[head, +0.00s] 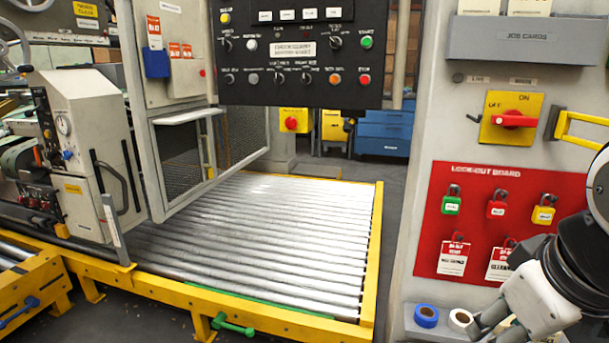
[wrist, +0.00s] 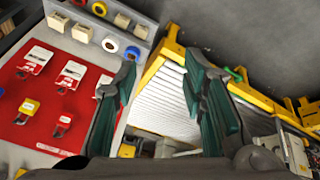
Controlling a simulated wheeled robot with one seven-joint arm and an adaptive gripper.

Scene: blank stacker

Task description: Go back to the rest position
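My gripper (head: 492,322) is at the lower right of the head view, in front of the bottom of the lock-out board and partly cut off by the picture edge. In the wrist view my gripper (wrist: 160,75) shows two green-padded fingers spread apart, with nothing between them. The roller table and floor show through the gap. The red lock-out board (head: 455,220) carries green, red and yellow padlocks and white tags, and also shows at the left of the wrist view (wrist: 25,85).
A shelf below the board holds a blue tape roll (head: 426,316) and a white one (head: 460,319). A roller table (head: 374,265) with yellow rails stands at the middle. A black control panel (head: 300,50) hangs above it. A grey job-card box (head: 527,41) juts out upper right.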

